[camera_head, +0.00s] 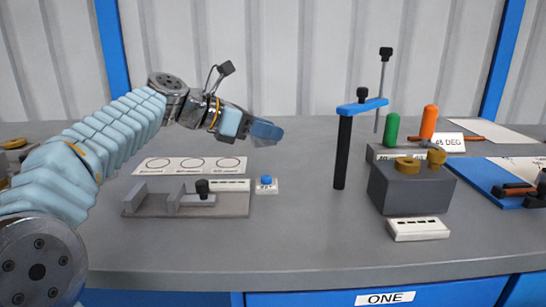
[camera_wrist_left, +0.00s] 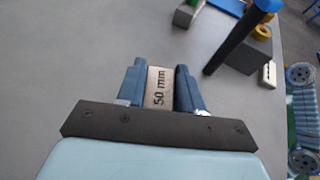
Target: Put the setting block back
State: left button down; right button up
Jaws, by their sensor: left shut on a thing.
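The setting block (camera_wrist_left: 159,88), a pale block marked "50 mm", is between the blue fingers of my left gripper (camera_wrist_left: 160,90) in the left wrist view. The fingers press on it from both sides. In the head view my left gripper (camera_head: 264,131) is above the table, behind and right of the grey fixture; its fingers hide the block there. The grey fixture (camera_head: 235,207) has upright jaws and a black knob on a flat base. My right gripper shows in neither view.
A white card with circles (camera_head: 190,165) lies behind the fixture, and a blue button (camera_head: 266,180) stands to its right. A black post (camera_head: 342,152) with a blue arm rises at centre right. Beside it is a grey block (camera_head: 410,192) with brass rings. The table between is clear.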

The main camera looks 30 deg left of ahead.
aim_at(272, 168)
pick_arm(q)
jog(key=w+f, duration=0.2)
jog(key=f, duration=0.1)
jog(key=shift+w+f, duration=0.15)
jog(key=shift+w, duration=0.15)
notch_tip(272, 168, down, 3)
jog(key=shift+w+r+b, duration=0.1)
jog(key=shift+w+b, duration=0.05)
jog(key=shift+b, duration=0.65)
jog(key=shift+f, duration=0.25)
jog(key=shift+f, duration=0.15)
jog(key=c, duration=0.7)
grip_release()
jog(key=shift+c, duration=0.2)
